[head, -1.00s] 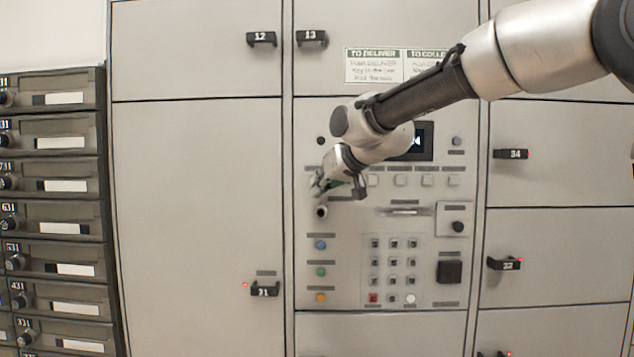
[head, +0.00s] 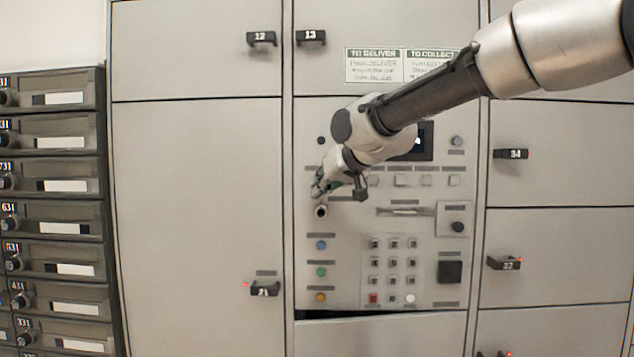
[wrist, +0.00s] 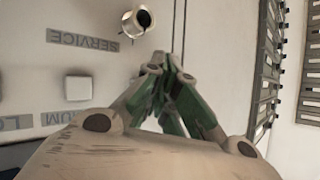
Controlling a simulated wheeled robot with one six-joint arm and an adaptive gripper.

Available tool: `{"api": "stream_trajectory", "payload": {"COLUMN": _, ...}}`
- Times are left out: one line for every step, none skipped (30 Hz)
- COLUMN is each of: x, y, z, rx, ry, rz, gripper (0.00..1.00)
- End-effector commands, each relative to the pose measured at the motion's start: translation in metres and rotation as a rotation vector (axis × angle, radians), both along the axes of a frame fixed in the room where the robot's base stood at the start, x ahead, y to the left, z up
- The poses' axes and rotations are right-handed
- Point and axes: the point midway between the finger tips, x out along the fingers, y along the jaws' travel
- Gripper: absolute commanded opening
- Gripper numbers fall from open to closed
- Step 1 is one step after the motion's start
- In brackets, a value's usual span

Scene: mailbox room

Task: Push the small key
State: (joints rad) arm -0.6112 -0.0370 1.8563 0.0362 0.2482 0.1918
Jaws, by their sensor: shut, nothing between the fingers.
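The control panel (head: 345,265) fills the middle of the head view. A small silver cylinder with a dark centre (head: 321,211) sticks out at its left side; it also shows in the wrist view (wrist: 138,22), beside an upside-down "SERVICE" label. A small white square key (wrist: 78,88) is left of my fingers in the wrist view. A keypad of small keys (head: 394,262) is lower on the panel. I cannot tell which is the named small key. My gripper (head: 317,194) is shut and empty, just above the cylinder in the head view; its fingertips (wrist: 165,65) meet below and right of it in the wrist view. Contact is unclear.
Coloured round buttons (head: 321,272) run down the panel's left side. A dark gap (head: 350,314) shows above the door below the panel. Locker handles (head: 264,289) stick out on both sides. Dark mailboxes (head: 62,185) line the left. My arm hides the panel's upper part.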

Motion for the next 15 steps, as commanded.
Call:
{"api": "stream_trajectory", "payload": {"x": -0.004, "y": 0.0, "z": 0.001, "rx": -0.001, "ry": -0.001, "rz": 0.002, "gripper": 0.0}}
{"api": "stream_trajectory", "payload": {"x": -0.006, "y": 0.0, "z": 0.0, "rx": 0.0, "ry": 0.0, "rz": 0.001, "gripper": 0.0}}
{"api": "stream_trajectory", "payload": {"x": -0.01, "y": 0.0, "z": 0.0, "rx": -0.001, "ry": -0.001, "rz": 0.001, "gripper": 0.0}}
{"api": "stream_trajectory", "payload": {"x": -0.013, "y": 0.0, "z": 0.0, "rx": -0.002, "ry": 0.0, "rz": 0.001, "gripper": 0.0}}
{"api": "stream_trajectory", "payload": {"x": -0.017, "y": 0.001, "z": 0.0, "rx": -0.001, "ry": 0.0, "rz": 0.002, "gripper": 0.0}}
{"api": "stream_trajectory", "payload": {"x": -0.021, "y": 0.001, "z": 0.0, "rx": -0.001, "ry": -0.001, "rz": 0.003, "gripper": 0.0}}
{"api": "stream_trajectory", "payload": {"x": -0.024, "y": 0.001, "z": 0.0, "rx": 0.0, "ry": -0.001, "rz": 0.003, "gripper": 0.0}}
{"api": "stream_trajectory", "payload": {"x": -0.027, "y": 0.001, "z": 0.0, "rx": -0.001, "ry": 0.0, "rz": 0.003, "gripper": 0.0}}
{"api": "stream_trajectory", "payload": {"x": -0.03, "y": 0.001, "z": 0.0, "rx": -0.001, "ry": -0.001, "rz": 0.002, "gripper": 0.0}}
{"api": "stream_trajectory", "payload": {"x": -0.034, "y": 0.001, "z": 0.0, "rx": -0.002, "ry": -0.001, "rz": 0.002, "gripper": 0.0}}
{"api": "stream_trajectory", "payload": {"x": -0.037, "y": 0.001, "z": 0.0, "rx": -0.001, "ry": -0.001, "rz": 0.002, "gripper": 0.0}}
{"api": "stream_trajectory", "payload": {"x": -0.04, "y": 0.001, "z": 0.0, "rx": -0.001, "ry": -0.001, "rz": 0.002, "gripper": 0.0}}
{"api": "stream_trajectory", "payload": {"x": -0.042, "y": 0.002, "z": 0.0, "rx": -0.002, "ry": -0.001, "rz": 0.002, "gripper": 0.0}}
{"api": "stream_trajectory", "payload": {"x": -0.044, "y": 0.001, "z": 0.0, "rx": -0.001, "ry": 0.0, "rz": 0.002, "gripper": 0.0}}
{"api": "stream_trajectory", "payload": {"x": -0.046, "y": 0.001, "z": 0.0, "rx": -0.001, "ry": -0.001, "rz": 0.002, "gripper": 0.0}}
